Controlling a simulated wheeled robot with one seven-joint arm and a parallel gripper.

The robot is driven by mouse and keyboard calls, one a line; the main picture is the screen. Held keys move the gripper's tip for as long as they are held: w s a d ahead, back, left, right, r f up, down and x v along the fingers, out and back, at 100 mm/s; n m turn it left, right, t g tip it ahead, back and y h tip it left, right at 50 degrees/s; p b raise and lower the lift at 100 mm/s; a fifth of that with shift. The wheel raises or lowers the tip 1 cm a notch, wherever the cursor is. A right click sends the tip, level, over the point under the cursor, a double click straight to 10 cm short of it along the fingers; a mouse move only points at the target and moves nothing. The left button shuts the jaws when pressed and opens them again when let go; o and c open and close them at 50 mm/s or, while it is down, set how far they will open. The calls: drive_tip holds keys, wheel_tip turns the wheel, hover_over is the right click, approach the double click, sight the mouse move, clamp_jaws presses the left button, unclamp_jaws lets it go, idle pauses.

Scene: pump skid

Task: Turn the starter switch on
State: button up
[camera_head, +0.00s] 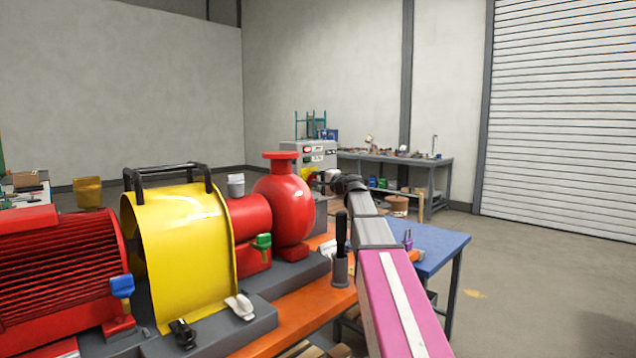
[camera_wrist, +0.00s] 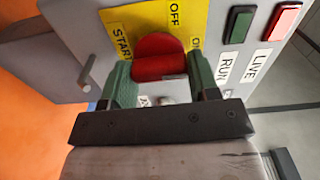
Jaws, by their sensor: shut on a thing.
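The starter switch is a round red knob (camera_wrist: 158,46) on a yellow plate (camera_wrist: 128,17) in the wrist view. The plate carries the words START and OFF, and a partly covered word at the right, near my right finger. My gripper (camera_wrist: 160,66) has its two green fingers on either side of the knob and is shut on it. Which word the knob points to cannot be told. In the head view the grey starter box (camera_head: 312,150) stands behind the pump, with my arm reaching to it; the knob is hidden there.
Green RUN (camera_wrist: 237,25) and red LIVE (camera_wrist: 283,20) indicators sit right of the plate. A metal lever (camera_wrist: 88,73) sticks out left. The red pump (camera_head: 284,205) and yellow coupling guard (camera_head: 180,250) stand left of my arm. A blue table (camera_head: 440,245) is at the right.

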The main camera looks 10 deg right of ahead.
drive_tip(key=shift+m, duration=0.3)
idle(0.4)
drive_tip(key=o, duration=0.9)
drive_tip(key=shift+s+d, duration=0.1)
drive_tip(key=v, duration=1)
drive_tip(key=shift+s+d, duration=0.15)
drive_tip(key=shift+s, duration=0.1)
